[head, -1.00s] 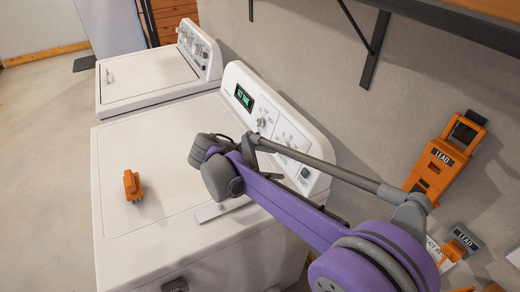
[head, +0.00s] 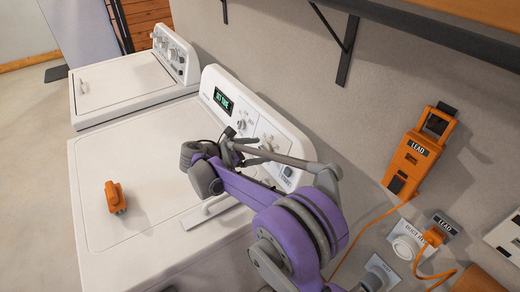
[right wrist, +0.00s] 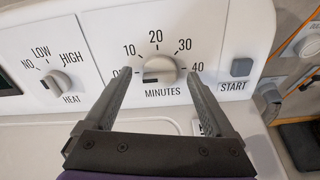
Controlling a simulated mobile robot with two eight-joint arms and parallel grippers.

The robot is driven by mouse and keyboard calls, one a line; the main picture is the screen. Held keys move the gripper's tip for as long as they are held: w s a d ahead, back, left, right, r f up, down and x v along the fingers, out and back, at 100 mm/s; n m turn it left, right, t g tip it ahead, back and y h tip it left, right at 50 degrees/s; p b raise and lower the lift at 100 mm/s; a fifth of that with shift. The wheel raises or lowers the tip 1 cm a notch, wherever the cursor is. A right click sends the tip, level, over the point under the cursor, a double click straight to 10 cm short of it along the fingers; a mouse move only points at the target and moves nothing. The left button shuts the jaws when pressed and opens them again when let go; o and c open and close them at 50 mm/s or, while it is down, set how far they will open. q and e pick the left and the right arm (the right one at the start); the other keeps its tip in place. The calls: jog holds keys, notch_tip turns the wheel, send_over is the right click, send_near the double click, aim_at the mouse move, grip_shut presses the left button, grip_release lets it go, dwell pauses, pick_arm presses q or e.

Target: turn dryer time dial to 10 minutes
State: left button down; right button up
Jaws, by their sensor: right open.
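The white dryer (head: 135,165) has a slanted control panel with a lit green display (head: 223,101). In the right wrist view, the time dial (right wrist: 159,69) is a round knob marked MINUTES, with 0, 10, 20, 30 and 40 around it. Its dark mark sits on the left side, towards 0. My right gripper (right wrist: 158,80) is open, with one finger left and one right of the dial, and a gap shows on both sides. In the head view my right gripper (head: 248,146) is at the panel and partly hides it. My left gripper is not in view.
The HEAT knob (right wrist: 57,82) is left of the dial, and the START button (right wrist: 241,67) is close to the right finger. An orange object (head: 116,196) lies on the dryer top. Orange LEAD-labelled equipment (head: 413,160) is at the wall. A second white machine (head: 120,85) stands behind.

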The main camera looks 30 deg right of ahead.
jog(key=shift+d+f, duration=0.2)
jog(key=shift+d, duration=0.25)
jog(key=c, duration=1.4)
jog(key=m+b, duration=0.1)
jog(key=m, duration=0.7)
jog(key=shift+s+t, duration=0.1)
jog(key=shift+t, duration=0.3)
jog(key=shift+m, duration=0.3)
